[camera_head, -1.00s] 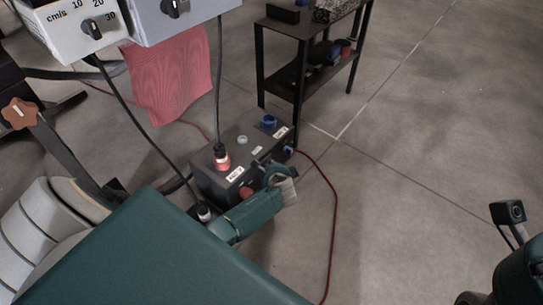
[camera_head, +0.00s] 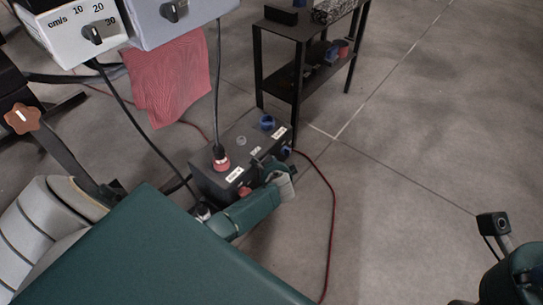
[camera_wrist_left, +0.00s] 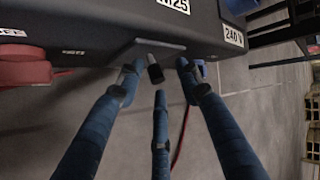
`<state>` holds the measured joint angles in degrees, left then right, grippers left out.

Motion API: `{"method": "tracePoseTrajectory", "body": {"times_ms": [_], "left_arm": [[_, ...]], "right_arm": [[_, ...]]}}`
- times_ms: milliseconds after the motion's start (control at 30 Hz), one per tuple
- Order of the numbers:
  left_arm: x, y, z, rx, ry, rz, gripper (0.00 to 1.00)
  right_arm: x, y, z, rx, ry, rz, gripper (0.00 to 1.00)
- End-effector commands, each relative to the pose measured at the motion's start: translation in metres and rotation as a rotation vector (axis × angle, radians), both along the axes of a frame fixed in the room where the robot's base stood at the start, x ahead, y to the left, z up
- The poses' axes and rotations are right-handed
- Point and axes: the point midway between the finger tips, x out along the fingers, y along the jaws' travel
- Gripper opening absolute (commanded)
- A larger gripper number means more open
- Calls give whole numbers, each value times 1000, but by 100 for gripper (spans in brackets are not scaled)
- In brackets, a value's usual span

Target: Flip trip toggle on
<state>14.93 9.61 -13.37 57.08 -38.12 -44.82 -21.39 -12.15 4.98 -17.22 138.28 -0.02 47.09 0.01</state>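A dark box (camera_head: 207,179) with labels and coloured sockets stands on the floor in the head view. In the left wrist view its front face (camera_wrist_left: 95,38) fills the top. A small black toggle (camera_wrist_left: 155,71) sticks out below a grey bracket plate (camera_wrist_left: 147,47) there. My left gripper (camera_wrist_left: 160,78) has its three blue fingers spread apart, with the toggle between their tips. I cannot tell whether any finger touches it. In the head view the left arm hides part of the box's front. Of my right arm only a green link and its camera show at the lower right.
A red cable (camera_head: 333,215) runs over the floor. A black shelf table (camera_head: 290,85) stands behind. Floor to the right is clear.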

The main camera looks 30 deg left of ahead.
Motion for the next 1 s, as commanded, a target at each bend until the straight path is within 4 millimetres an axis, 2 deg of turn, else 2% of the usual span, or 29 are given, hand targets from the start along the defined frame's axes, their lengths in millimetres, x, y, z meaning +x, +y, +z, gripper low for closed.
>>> {"method": "tracePoseTrajectory", "body": {"times_ms": [633,767,1000], "left_arm": [[-4,0,3,4,1,2,32],[-11,-6,10,2,0,2,32],[-34,-26,36,2,0,1,32]], "right_arm": [[1,0,0,1,1,-1,0],[1,0,0,0,1,-1,0],[0,0,0,0,1,-1,0]]}}
